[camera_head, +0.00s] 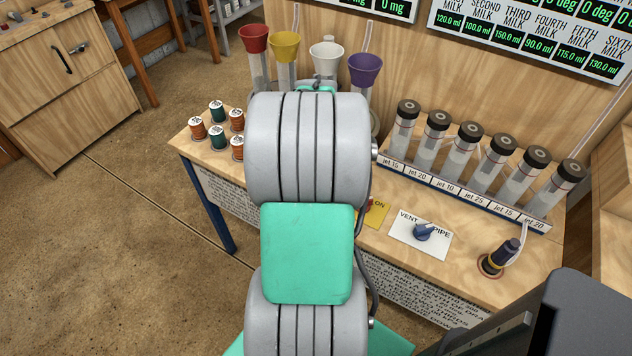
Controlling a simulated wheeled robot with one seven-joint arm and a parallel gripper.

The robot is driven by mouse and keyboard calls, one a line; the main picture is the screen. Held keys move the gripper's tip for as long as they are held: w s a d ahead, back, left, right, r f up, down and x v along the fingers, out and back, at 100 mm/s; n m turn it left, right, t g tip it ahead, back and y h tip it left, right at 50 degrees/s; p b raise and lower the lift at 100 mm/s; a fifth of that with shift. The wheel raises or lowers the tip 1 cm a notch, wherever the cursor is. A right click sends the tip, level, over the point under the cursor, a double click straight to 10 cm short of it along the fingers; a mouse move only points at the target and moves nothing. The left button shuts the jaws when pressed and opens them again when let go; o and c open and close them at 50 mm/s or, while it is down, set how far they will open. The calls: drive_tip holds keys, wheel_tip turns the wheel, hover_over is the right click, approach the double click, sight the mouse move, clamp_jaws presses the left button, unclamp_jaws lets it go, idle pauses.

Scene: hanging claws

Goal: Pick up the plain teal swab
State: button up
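Small round swabs stand in a group at the left end of the wooden table, left of my arm. Two are teal: a rear teal swab (217,114) and a front teal swab (217,140). Orange swabs stand beside them, one at the left (198,131) and two at the right (237,123), close to my arm. All have pale tops with small dark marks, too small to read. I cannot tell which teal one is plain. My grey and teal arm fills the middle of the view and may hide more swabs. My gripper does not show.
Behind my arm stand red (254,40), yellow (285,46), white (326,57) and purple (365,69) funnels. A rack (450,188) of several black-capped tubes is at the right. A vent knob (423,232) and a black nozzle (500,257) are at the table's front right.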

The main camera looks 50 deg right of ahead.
clamp_jaws()
idle(0.7)
drive_tip(key=shift+r+p, duration=0.45)
drive_tip(key=shift+r, duration=0.15)
wheel_tip(320, 180, up, 3)
drive_tip(key=p, duration=0.2)
drive_tip(key=shift+r+p, duration=0.2)
drive_tip(key=shift+p, duration=0.15)
drive_tip(key=s+a+r+p, duration=0.7)
drive_tip(key=a+r+p, duration=0.1)
drive_tip(key=a+p, duration=0.2)
drive_tip(key=shift+s+a+r+p, duration=0.2)
drive_tip(key=shift+s+a+p, duration=0.15)
drive_tip(key=shift+a, duration=0.5)
